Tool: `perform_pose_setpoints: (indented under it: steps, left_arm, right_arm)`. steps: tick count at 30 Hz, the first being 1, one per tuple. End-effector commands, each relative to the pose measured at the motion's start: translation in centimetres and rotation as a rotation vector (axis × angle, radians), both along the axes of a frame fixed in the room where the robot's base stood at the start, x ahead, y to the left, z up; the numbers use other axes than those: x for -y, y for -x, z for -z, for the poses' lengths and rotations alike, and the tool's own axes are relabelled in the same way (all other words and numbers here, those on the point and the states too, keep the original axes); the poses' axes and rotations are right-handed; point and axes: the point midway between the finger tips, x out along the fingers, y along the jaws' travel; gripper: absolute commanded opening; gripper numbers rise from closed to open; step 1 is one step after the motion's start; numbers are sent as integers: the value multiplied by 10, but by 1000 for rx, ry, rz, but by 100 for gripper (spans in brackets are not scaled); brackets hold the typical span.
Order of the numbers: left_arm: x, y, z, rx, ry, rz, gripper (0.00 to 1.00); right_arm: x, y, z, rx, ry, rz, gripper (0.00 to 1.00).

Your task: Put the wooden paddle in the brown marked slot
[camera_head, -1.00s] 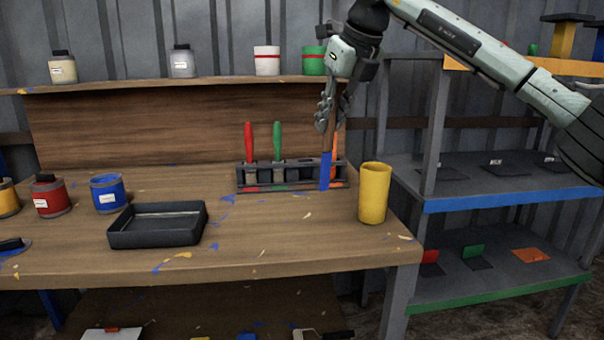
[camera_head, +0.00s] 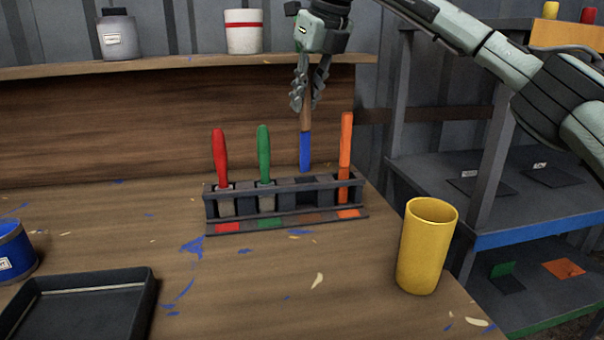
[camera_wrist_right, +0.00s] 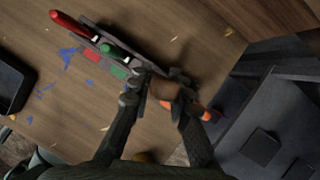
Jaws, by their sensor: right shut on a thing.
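The wooden paddle (camera_head: 305,145) has a brown upper part and a blue lower end. My right gripper (camera_head: 308,98) is shut on its upper part and holds it upright, blue end down. The blue end appears just above the slotted rack (camera_head: 212,208), over the slot between the green and orange tools. The brown mark (camera_head: 313,218) is on the rack's front strip, below that slot. In the right wrist view, the right gripper (camera_wrist_right: 156,98) holds the paddle beside the rack (camera_wrist_right: 103,32); its lower end is hidden. My left gripper is not in view.
A red-handled tool (camera_head: 219,156), a green-handled tool (camera_head: 264,153) and an orange tool (camera_head: 345,150) stand in the rack. A yellow cup (camera_head: 426,250) stands at front right. A black tray (camera_head: 140,320) lies at front left.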

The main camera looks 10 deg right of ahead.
Motion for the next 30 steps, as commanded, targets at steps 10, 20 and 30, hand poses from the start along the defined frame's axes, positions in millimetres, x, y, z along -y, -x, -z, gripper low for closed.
perform_pose_setpoints:
  steps: [10, 20, 30]
  left_arm:
    - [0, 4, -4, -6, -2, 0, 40]
    - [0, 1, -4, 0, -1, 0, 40]
    - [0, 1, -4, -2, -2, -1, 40]
  right_arm:
    - [0, 0, 49, -1, 0, 1, 0]
    - [0, 0, 85, 0, 0, 1, 0]
    - [0, 0, 87, 0, 0, 1, 22]
